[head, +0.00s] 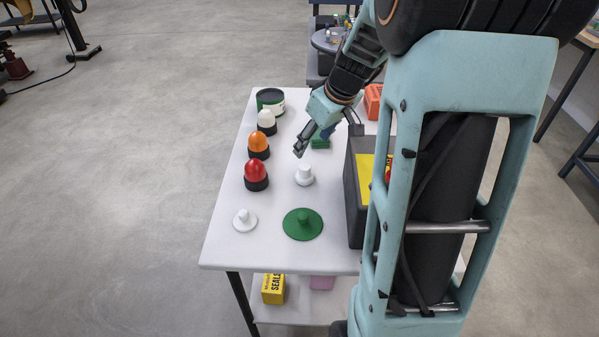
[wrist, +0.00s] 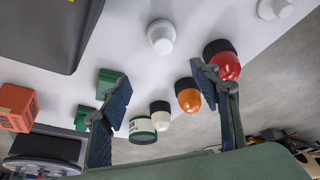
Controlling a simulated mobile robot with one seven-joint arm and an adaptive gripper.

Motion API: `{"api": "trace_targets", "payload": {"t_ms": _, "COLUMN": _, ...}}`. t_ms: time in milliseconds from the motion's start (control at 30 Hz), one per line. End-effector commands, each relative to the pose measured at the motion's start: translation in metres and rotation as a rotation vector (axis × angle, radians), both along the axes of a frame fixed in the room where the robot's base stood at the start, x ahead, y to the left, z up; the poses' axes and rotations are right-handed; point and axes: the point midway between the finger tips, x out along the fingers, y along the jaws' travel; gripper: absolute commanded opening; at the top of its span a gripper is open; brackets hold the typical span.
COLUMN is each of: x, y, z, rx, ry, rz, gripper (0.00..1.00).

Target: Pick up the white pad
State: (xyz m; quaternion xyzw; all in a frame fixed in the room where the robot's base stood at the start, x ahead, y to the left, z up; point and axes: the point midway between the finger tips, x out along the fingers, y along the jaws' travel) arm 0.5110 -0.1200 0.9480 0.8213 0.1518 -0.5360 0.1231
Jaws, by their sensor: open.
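The white pad (head: 245,220), a flat disc with a small knob, lies at the front left of the white table (head: 270,257). In the wrist view the pad (wrist: 275,9) is cut off at the top right edge. A similar, larger green pad (head: 303,225) lies to its right. My gripper (head: 325,142) is open and empty above the table, farther back and right of the white pad. In the wrist view my gripper (wrist: 162,90) has its two fingers spread, with nothing between them. A white knob-like piece (head: 304,175) stands nearer to it.
Red (head: 256,174), orange (head: 258,145) and white (head: 267,121) domes on black bases line the left side. A green-and-white tin (head: 270,100) stands behind them. Green blocks (head: 320,142) lie near my gripper. A dark bin (head: 356,215) stands at right, partly hidden by my arm.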

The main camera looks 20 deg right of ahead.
Motion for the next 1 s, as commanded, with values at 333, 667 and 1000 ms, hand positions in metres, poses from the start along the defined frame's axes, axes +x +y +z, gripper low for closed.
{"api": "trace_targets", "payload": {"t_ms": 333, "x": -0.004, "y": 0.003, "z": -0.038, "rx": 0.035, "ry": 0.033, "rz": -0.001, "gripper": 0.57}}
{"api": "trace_targets", "payload": {"t_ms": 667, "x": 0.006, "y": 0.007, "z": -0.068, "rx": 0.034, "ry": 0.030, "rz": -0.003, "gripper": 0.57}}
{"api": "trace_targets", "payload": {"t_ms": 1000, "x": 0.017, "y": 0.013, "z": -0.108, "rx": 0.032, "ry": 0.028, "rz": -0.003, "gripper": 0.57}}
